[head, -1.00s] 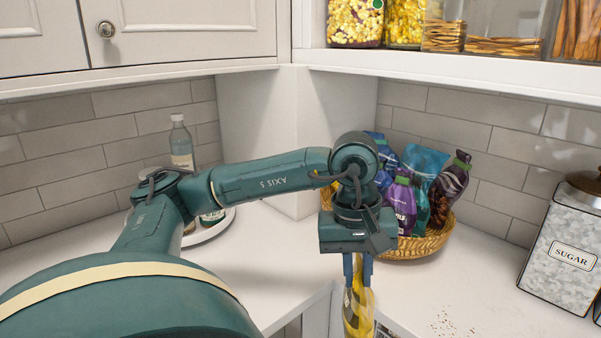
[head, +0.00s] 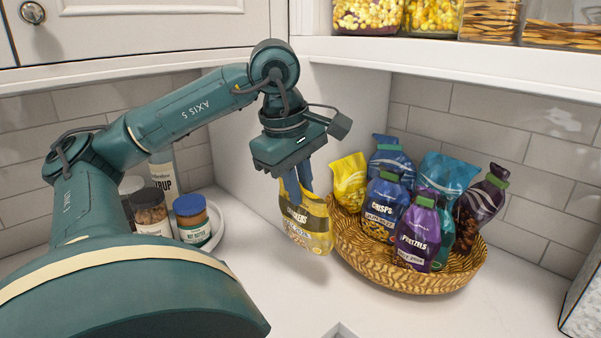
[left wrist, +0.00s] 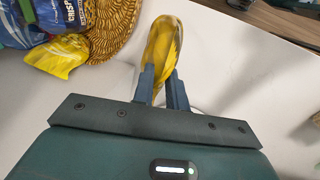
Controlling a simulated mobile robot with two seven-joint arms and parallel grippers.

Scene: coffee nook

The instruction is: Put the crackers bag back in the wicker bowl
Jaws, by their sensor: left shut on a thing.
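The yellow crackers bag (head: 306,226) hangs from my left gripper (head: 297,192), which is shut on its top. The bag is tilted and held above the counter, just left of the wicker bowl (head: 400,275), apart from it. In the left wrist view the bag (left wrist: 165,45) is between the two fingers (left wrist: 160,88), and the bowl's woven rim (left wrist: 115,28) is to its upper left. The bowl holds several bags, and its far rim is hidden behind them. My right gripper is not in view.
In the bowl stand a blue crisps bag (head: 386,208), a purple pretzels bag (head: 419,235), another yellow bag (head: 349,182) and others. A white round tray (head: 214,222) with jars and a bottle is at left. White counter (head: 300,295) is clear in front. A shelf overhangs above.

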